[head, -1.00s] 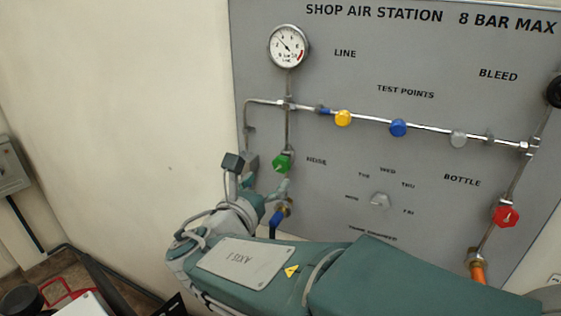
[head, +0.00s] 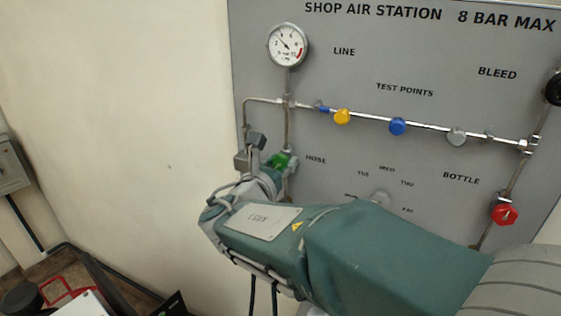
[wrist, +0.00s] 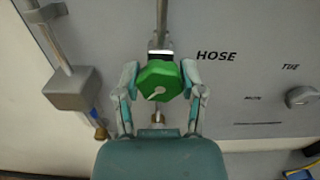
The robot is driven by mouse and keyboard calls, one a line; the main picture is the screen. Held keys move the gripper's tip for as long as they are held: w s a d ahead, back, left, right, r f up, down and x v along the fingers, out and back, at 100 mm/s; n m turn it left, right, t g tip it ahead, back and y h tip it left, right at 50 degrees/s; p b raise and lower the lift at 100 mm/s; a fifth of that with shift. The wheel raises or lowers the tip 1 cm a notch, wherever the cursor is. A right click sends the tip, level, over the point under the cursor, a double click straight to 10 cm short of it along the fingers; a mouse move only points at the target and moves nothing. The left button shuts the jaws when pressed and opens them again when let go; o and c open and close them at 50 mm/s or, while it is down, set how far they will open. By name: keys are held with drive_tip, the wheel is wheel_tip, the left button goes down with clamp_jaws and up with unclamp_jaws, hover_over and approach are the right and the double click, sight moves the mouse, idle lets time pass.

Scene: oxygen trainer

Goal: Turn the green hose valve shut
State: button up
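The green hose valve (wrist: 159,80) is a green hexagonal knob on a vertical pipe, left of the HOSE label, with a pale mark on its face. In the wrist view my gripper (wrist: 160,90) has one finger on each side of the knob. The fingers are spread, and a narrow gap seems to show at each side; I cannot tell whether either touches. In the head view the green valve (head: 281,161) is partly covered by my wrist and gripper.
The grey panel (head: 350,160) carries a pressure gauge (head: 288,45), a yellow knob (head: 342,116), a blue knob (head: 397,126), a grey knob (head: 456,137) and a red valve (head: 505,213). A grey block (wrist: 72,89) on a pipe stands left of the gripper.

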drive_tip(key=shift+m, duration=1.6)
drive_tip(key=o, duration=1.2)
drive_tip(key=shift+w, duration=0.1)
drive_tip(key=shift+c, duration=0.2)
drive_tip(key=v, duration=1.2)
drive_tip(key=shift+a, duration=0.15)
